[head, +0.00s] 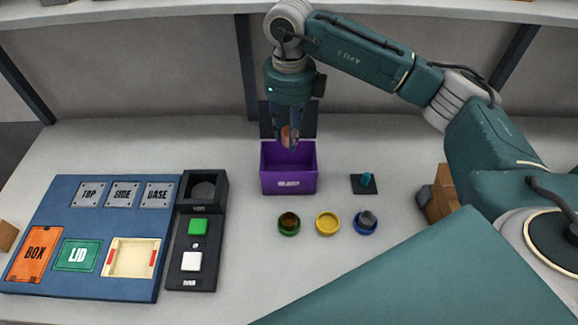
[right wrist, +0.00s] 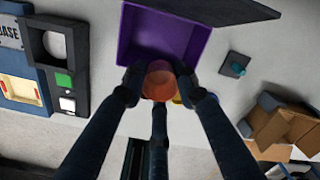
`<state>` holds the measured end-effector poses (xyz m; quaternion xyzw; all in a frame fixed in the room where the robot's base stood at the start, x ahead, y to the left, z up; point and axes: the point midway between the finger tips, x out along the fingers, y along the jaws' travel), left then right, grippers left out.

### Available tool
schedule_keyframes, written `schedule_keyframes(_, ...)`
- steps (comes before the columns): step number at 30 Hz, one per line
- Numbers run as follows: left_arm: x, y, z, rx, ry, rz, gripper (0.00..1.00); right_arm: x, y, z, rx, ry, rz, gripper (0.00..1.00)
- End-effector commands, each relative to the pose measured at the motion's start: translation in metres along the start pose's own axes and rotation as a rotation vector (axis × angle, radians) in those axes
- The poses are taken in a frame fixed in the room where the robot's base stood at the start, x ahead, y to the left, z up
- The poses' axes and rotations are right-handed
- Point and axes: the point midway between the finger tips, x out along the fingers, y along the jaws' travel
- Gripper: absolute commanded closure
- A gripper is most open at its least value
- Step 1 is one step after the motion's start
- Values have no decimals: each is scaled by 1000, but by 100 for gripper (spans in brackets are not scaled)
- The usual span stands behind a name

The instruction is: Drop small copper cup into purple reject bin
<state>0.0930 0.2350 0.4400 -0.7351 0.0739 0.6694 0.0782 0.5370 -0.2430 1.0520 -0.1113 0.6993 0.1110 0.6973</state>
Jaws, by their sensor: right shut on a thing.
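The small copper cup (right wrist: 159,80) is between the fingers of my right gripper (right wrist: 160,95), which is shut on it. In the head view the cup (head: 285,135) shows at the fingertips of the right gripper (head: 290,138), above the back part of the purple reject bin (head: 289,185). The bin is open at the top and also shows in the right wrist view (right wrist: 128,35), just beyond the cup. My left gripper is not in view.
A dark pad with a teal knob (head: 366,179) lies to the right. A blue board (head: 85,221) and a black button box (head: 194,254) lie left.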

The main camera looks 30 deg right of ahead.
Motion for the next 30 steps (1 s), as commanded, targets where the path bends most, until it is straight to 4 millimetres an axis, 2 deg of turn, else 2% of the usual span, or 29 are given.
schedule_keyframes(3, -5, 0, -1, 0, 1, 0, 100, 8, -10, -1, 248, 3, 3, 91)
schedule_keyframes(9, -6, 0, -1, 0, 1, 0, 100, 16, -18, -2, 449, 0, 1, 91)
schedule_keyframes(14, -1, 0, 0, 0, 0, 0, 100, 24, -19, -2, 470, -1, 0, 91)
schedule_keyframes(25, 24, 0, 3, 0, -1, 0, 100, 66, -18, -2, 465, 0, 1, 91)
schedule_keyframes(30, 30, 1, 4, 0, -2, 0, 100, 76, -18, -2, 465, -2, 1, 91)
